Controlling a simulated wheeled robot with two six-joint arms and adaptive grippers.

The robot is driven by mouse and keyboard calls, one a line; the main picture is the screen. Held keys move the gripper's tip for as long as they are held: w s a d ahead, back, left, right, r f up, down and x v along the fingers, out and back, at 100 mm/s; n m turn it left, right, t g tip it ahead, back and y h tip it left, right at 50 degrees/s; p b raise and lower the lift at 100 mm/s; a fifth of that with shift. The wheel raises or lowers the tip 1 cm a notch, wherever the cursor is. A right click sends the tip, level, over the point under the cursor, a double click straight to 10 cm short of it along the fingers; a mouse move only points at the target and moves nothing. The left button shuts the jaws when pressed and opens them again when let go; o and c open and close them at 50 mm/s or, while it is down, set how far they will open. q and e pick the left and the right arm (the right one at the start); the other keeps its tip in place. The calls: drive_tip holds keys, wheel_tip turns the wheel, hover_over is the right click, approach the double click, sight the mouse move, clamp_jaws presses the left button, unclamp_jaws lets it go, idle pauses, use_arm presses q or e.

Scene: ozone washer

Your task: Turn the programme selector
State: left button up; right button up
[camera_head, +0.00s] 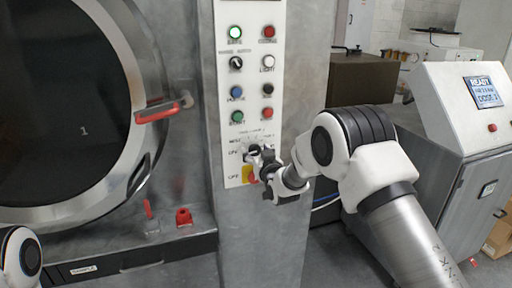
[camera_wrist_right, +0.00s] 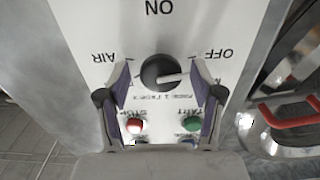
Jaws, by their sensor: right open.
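The programme selector (camera_wrist_right: 156,70) is a round black knob with a white pointer line, on the white panel among printed labels in the right wrist view. Its pointer points to the right in that picture. My right gripper (camera_wrist_right: 163,80) is open, with one finger on each side of the knob and gaps visible between. In the head view my right gripper (camera_head: 258,163) is at the lower part of the control panel (camera_head: 278,85) and hides most of the knob. My left gripper is not in view; only a bit of my left arm shows at bottom left.
Above are several buttons and lamps and a small black switch (camera_head: 236,63). A yellow and red switch (camera_head: 248,175) is partly hidden just below my right gripper. The round door (camera_head: 70,105) with its red handle (camera_head: 157,113) is at left. A grey console (camera_head: 460,110) stands at right.

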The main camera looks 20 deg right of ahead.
drive_tip(key=shift+s+r, duration=0.2)
drive_tip(key=shift+r, duration=0.05)
drive_tip(key=shift+w+f, duration=0.1)
drive_tip(key=c, duration=1.1)
